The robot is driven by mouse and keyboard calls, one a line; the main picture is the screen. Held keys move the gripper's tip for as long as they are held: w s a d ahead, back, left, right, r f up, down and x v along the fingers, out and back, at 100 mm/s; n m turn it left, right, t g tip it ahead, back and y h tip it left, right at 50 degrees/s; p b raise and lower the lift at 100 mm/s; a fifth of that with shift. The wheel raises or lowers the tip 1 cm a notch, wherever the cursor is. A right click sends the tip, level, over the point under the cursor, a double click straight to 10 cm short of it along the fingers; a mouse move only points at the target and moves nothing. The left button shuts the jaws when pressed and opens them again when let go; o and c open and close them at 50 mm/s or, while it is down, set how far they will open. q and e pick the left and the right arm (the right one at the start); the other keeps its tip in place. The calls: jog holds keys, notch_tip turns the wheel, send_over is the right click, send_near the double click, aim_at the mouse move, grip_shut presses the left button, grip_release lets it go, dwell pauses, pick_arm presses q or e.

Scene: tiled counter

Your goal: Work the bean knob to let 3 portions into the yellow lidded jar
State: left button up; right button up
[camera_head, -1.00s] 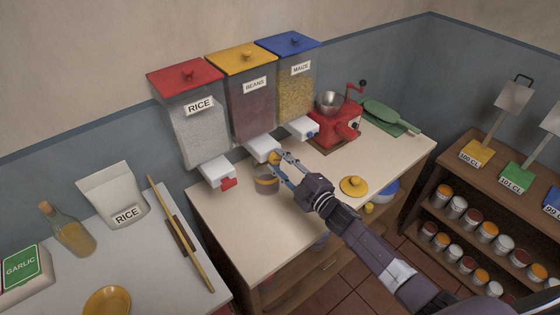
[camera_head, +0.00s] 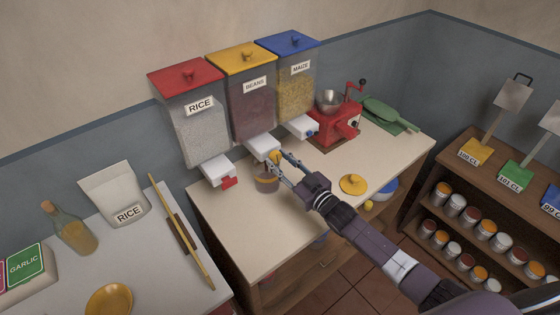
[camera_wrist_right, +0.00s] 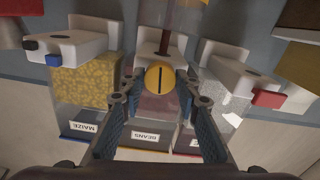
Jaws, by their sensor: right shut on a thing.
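The bean dispenser (camera_head: 250,100) stands between the rice and maize dispensers, with a yellow lid and a white outlet (camera_head: 262,147). Its round yellow knob (camera_wrist_right: 160,78) sits between the fingertips of my right gripper (camera_wrist_right: 160,82), which is shut on it. A dark line on the knob runs up and down in the wrist view. In the head view the fingers of my right gripper (camera_head: 280,163) partly hide the knob. The jar (camera_head: 266,184), with a yellowish band, stands on the counter below the outlet. A loose yellow lid (camera_head: 353,184) lies to its right. My left gripper is out of view.
The rice dispenser's red knob (camera_head: 229,182) and the maize dispenser's blue knob (camera_head: 315,134) flank the bean knob. A red grinder (camera_head: 335,125) stands to the right. The counter front (camera_head: 235,235) is clear. A shelf of small jars (camera_head: 470,190) stands at far right.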

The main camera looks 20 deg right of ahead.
jog(key=shift+f+m, duration=0.15)
jog(key=shift+m, duration=0.75)
jog(key=o, duration=1.2)
jog(key=shift+c, duration=0.2)
jog(key=v, duration=1.2)
